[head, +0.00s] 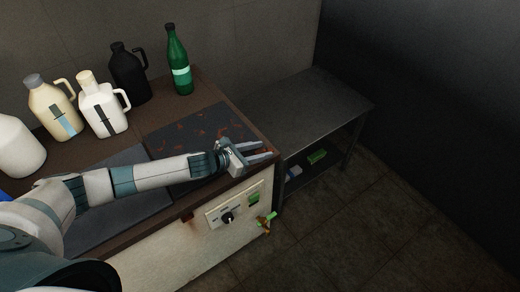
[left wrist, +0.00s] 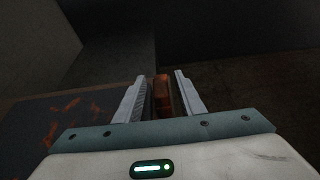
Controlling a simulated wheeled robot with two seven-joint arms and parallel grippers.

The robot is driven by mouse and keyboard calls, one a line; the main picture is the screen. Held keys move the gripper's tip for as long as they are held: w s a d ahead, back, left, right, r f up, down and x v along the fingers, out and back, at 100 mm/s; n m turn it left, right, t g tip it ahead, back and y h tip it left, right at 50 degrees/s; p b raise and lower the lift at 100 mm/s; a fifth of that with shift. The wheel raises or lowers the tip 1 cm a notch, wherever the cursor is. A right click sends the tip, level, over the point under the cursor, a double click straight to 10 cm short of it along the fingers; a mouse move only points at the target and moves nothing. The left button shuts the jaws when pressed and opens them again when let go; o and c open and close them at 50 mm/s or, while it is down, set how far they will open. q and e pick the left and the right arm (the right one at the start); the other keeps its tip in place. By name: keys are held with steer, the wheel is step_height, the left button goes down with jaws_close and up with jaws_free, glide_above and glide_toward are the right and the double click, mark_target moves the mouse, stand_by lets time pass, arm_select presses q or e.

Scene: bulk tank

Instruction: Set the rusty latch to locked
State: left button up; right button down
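A small rust-red fitting (head: 187,217), which looks like the rusty latch, sits on the pale front panel under the counter's edge, with a rust stain below it. It is too small to tell which way it is set. My left gripper (head: 262,151) is open above the counter's front right corner, to the right of this fitting and apart from it. In the left wrist view, the open fingers (left wrist: 161,92) stand either side of a rust-brown strip (left wrist: 162,97); I cannot tell whether it is the counter edge or touched. My right gripper is not in view.
The panel carries a black knob (head: 228,218), a green switch (head: 253,198) and a brassy tap with a green handle (head: 266,221). A green bottle (head: 179,62) and several jugs (head: 104,108) stand at the back. A lower metal table (head: 300,105) adjoins on the right.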

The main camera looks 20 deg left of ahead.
arm_select(q)
steer(key=shift+w, duration=0.1)
steer(key=shift+c, duration=0.2)
jaws_close()
